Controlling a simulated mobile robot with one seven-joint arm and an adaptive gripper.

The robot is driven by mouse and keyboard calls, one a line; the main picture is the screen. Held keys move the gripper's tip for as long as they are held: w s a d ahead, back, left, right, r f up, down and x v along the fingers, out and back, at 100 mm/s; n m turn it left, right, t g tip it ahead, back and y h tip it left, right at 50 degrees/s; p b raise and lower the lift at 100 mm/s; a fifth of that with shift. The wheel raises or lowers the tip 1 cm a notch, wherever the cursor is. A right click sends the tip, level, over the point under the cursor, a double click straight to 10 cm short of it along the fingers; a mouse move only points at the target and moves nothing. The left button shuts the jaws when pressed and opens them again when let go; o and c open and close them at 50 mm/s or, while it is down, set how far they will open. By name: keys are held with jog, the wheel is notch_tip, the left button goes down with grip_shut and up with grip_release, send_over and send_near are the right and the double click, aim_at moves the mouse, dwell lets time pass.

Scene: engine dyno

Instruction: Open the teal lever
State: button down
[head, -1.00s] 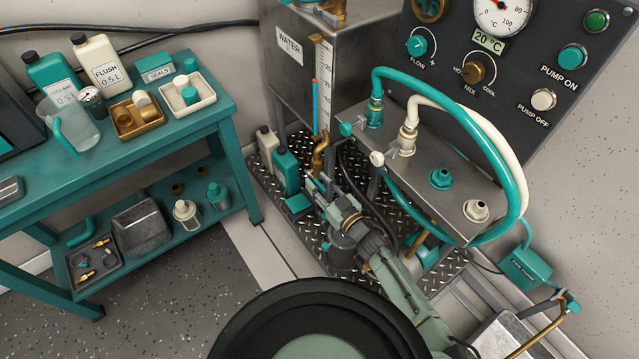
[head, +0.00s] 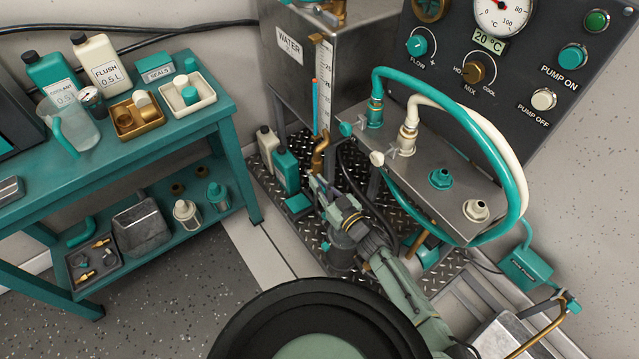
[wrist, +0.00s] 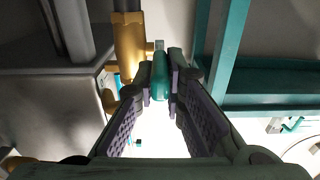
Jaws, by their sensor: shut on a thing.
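In the wrist view the teal lever (wrist: 161,82) is a short rounded handle. It lies between the tips of my gripper (wrist: 160,90), which is shut on it. A brass pipe with a valve body (wrist: 130,50) stands just beside and behind the lever. The lever itself is too small or hidden to make out in the head view.
The grey water tank (head: 290,75) stands behind my gripper. Cream and teal bottles (head: 286,170) stand close on its left on the tread plate. The hose manifold (head: 430,185) is on the right. The teal bench (head: 150,160) is at left.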

jog(key=shift+r, duration=0.1)
jog(key=r+g+p, duration=0.1)
jog(key=p, duration=0.2)
jog(key=shift+r+h+p, duration=0.15)
jog(key=shift+h+p, duration=0.25)
jog(key=p, duration=0.1)
jog(key=g+p, duration=0.1)
jog(key=p, duration=0.1)
jog(key=shift+w+a+r+h+p, duration=0.1)
jog(key=shift+a+r+h+p, duration=0.05)
jog(key=shift+r+h+p, duration=0.2)
jog(key=p, duration=0.2)
jog(key=g+h+p, duration=0.1)
jog(key=p, duration=0.1)
jog(key=shift+w+a+r+g, duration=0.1)
jog(key=shift+w+r+g, duration=0.1)
jog(key=shift+r+g, duration=0.15)
jog(key=g+h+p, duration=0.1)
jog(key=p, duration=0.2)
jog(key=shift+w+a, duration=0.1)
jog(key=shift+w, duration=0.1)
jog(key=shift+f, duration=0.1)
jog(key=c, duration=1.7)
grip_release()
jog(key=shift+o, duration=0.2)
